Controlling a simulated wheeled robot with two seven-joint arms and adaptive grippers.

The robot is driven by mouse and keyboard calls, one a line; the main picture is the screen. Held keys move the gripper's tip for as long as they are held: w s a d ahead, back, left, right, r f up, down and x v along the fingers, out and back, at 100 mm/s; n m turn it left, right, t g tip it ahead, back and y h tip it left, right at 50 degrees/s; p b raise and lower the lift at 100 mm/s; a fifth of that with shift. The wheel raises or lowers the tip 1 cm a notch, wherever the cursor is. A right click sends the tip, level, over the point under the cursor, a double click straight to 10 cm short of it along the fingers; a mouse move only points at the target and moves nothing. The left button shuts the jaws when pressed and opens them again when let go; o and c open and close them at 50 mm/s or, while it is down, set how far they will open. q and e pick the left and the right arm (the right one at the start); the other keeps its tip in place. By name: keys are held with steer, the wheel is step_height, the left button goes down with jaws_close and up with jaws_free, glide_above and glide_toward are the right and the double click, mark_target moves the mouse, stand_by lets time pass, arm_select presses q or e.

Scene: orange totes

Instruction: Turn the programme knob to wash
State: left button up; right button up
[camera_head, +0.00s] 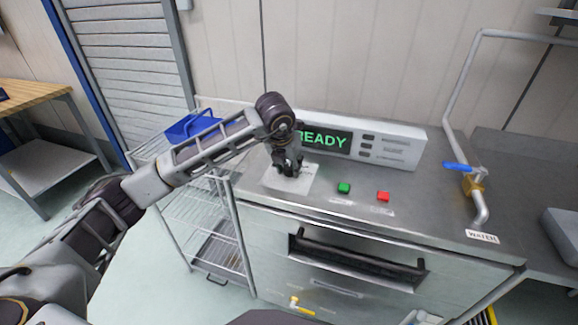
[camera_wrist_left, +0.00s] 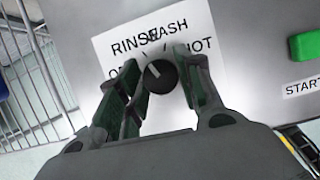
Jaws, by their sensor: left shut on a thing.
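The programme knob (camera_wrist_left: 160,76) is a small round black dial with a pale pointer mark. In the left wrist view it sits on a white label card (camera_wrist_left: 110,62) printed RINSE, WASH and HOT, with another word at left partly covered. The pointer mark slants up and left, roughly towards RINSE. My left gripper (camera_head: 288,168) reaches down over the card on the machine's top and hides the knob in the head view. Its fingers are on both sides of the knob, shut on it.
A display (camera_head: 325,139) reads READY on the panel behind. A green button (camera_head: 344,188), marked START in the wrist view, and a red button (camera_head: 383,196) sit right of the card. A blue-handled water tap (camera_head: 458,167) stands farther right. A wire rack (camera_head: 205,215) stands left.

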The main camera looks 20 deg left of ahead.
arm_select(q)
steer(key=shift+m, duration=0.4)
arm_select(e)
steer(key=shift+a, duration=0.15)
arm_select(q)
steer(key=shift+a+m+b, duration=0.1)
steer(key=shift+m+b, duration=0.2)
steer(key=shift+b, duration=0.1)
steer(key=shift+m+h+b, duration=0.3)
steer(key=shift+m+h, duration=0.1)
steer(key=shift+m, duration=0.1)
steer(key=shift+m+g+h+b, duration=0.3)
steer(key=shift+m+h+b, duration=0.1)
steer(key=shift+m, duration=0.6)
steer(key=shift+w+a+m+h, duration=0.1)
steer(key=shift+m+h, duration=0.2)
steer(key=shift+m, duration=0.6)
steer(key=shift+m+g+h, duration=0.3)
steer(key=shift+m, duration=0.6)
arm_select(e)
steer(key=w+a+r, duration=0.3)
steer(key=w+r, duration=0.1)
steer(key=shift+w+r, duration=0.2)
steer(key=shift+r, duration=0.1)
arm_select(q)
steer(key=shift+m, duration=0.3)
arm_select(e)
steer(key=shift+w+a, duration=0.1)
steer(key=shift+a, duration=0.1)
